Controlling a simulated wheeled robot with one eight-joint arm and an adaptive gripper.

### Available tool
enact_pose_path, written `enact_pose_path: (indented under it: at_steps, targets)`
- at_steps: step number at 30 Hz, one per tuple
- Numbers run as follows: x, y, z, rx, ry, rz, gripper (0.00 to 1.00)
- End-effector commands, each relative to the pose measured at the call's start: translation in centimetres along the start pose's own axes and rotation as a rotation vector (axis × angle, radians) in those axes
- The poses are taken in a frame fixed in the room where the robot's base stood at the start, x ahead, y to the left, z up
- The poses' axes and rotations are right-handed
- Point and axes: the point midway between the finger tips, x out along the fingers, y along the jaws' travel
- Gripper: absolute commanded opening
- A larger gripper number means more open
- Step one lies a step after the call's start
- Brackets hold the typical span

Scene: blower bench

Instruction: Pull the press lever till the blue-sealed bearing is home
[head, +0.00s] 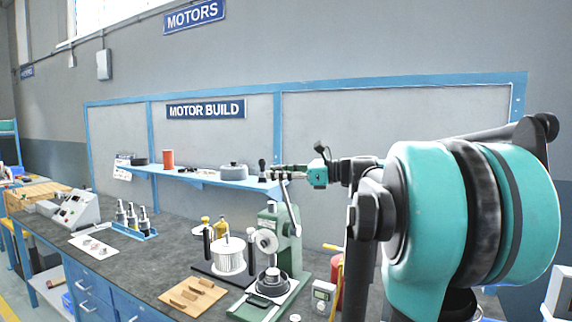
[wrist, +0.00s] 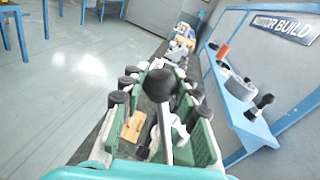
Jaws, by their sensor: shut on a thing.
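The green arbor press (head: 268,222) stands on the bench with its lever (head: 291,207) rising steeply to my gripper (head: 284,174). In the wrist view, the lever's black ball knob (wrist: 160,84) is between the green pads of my gripper (wrist: 158,95), which is shut on it. The press ram (head: 272,260) points down over a dark round part (head: 272,283) on the press base. I cannot make out the blue-sealed bearing or how deep it sits.
A white finned part (head: 228,256) stands left of the press, with a wooden tray (head: 192,298) in front. A small meter (head: 322,292) and a red container (head: 337,272) are on the right. The wall shelf (head: 205,179) runs behind, close to my gripper.

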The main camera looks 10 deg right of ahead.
Motion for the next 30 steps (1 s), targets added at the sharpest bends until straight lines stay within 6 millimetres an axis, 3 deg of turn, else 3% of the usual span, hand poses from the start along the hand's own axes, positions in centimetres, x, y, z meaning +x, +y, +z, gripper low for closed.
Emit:
enact_pose_path:
  at_steps: [3, 15, 21, 30]
  targets:
    - [0.6, 3.0, -1.1, -0.107, 0.021, -0.002, 0.0]
    - [2.3, 10.8, -6.8, -0.48, 0.093, -0.016, 0.0]
    - [3.0, 13.6, -10.4, -0.659, 0.127, -0.023, 0.0]
    - [3.7, 15.9, -15.2, -0.865, 0.168, -0.032, 0.0]
